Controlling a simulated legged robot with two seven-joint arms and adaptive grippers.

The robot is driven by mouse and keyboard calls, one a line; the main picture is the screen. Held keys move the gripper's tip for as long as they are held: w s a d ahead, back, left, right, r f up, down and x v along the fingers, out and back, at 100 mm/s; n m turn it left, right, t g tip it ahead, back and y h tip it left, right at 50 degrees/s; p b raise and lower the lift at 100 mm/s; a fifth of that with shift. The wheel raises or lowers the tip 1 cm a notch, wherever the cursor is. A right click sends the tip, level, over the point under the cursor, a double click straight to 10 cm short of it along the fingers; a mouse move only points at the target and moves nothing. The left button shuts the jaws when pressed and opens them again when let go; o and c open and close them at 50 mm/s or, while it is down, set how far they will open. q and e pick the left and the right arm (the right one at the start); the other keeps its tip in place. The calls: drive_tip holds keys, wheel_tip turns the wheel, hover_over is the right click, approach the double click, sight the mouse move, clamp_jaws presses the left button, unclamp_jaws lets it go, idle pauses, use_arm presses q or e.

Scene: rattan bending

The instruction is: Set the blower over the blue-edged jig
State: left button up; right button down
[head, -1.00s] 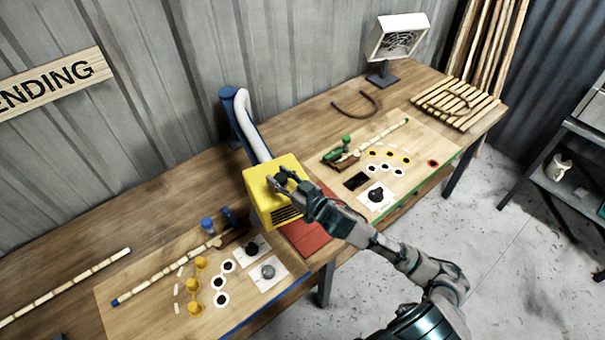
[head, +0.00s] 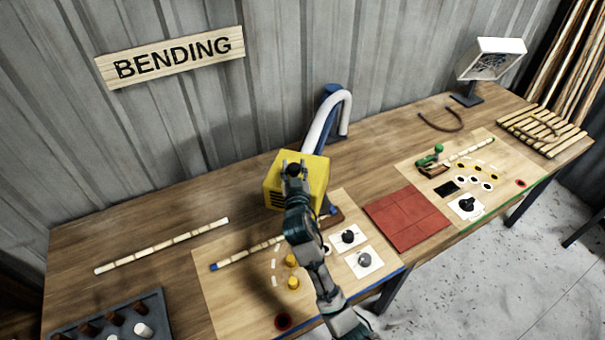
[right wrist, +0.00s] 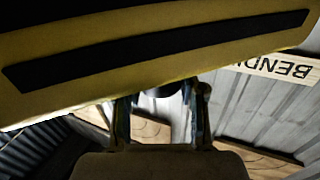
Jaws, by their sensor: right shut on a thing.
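The yellow blower (head: 312,180) with its white hose (head: 320,120) hangs in the middle of the head view, over the back part of the blue-edged jig (head: 235,280). My right gripper (head: 294,168) is shut on the top of the blower. The blower's yellow side (right wrist: 150,75) with a black band fills the upper part of the right wrist view, and the gripper fingers (right wrist: 160,110) show below it. The blower and my arm hide part of the jig, including the middle of its rattan pole (head: 245,254). My left gripper is not in view.
A bare red pad (head: 408,218) lies right of the jig. The green-edged jig (head: 480,205) is farther right. A loose rattan pole (head: 160,246) lies at the left, behind a dark tray (head: 110,325). A blue hose post (head: 333,105) stands at the back.

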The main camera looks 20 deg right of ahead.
sight(280, 175)
drive_tip(key=shift+w+a, duration=0.8)
drive_tip(key=shift+a, duration=0.35)
drive_tip(key=shift+w+a+f, duration=0.1)
drive_tip(key=shift+w+a, duration=0.25)
drive_tip(key=shift+a, duration=0.5)
drive_tip(key=shift+d, duration=0.3)
drive_tip(key=c, duration=1)
unclamp_jaws()
drive_tip(key=shift+s+d, duration=0.15)
drive_tip(key=shift+d, duration=0.15)
drive_tip(key=o, duration=0.3)
drive_tip(key=shift+s+d, duration=0.1)
drive_tip(key=shift+d, duration=0.25)
drive_tip(key=shift+a, duration=0.25)
drive_tip(key=s, duration=0.1)
drive_tip(key=s+a, duration=0.1)
drive_tip(key=s, duration=0.2)
drive_tip(key=shift+a, duration=0.35)
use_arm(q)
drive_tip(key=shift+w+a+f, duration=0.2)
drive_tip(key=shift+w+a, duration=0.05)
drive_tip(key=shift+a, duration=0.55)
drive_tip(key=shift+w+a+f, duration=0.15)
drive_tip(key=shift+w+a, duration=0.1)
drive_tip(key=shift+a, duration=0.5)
use_arm(e)
drive_tip(key=shift+s+a, duration=0.2)
drive_tip(key=shift+s, duration=1.65)
drive_tip(key=shift+s+a, duration=0.15)
drive_tip(key=shift+s, duration=1.7)
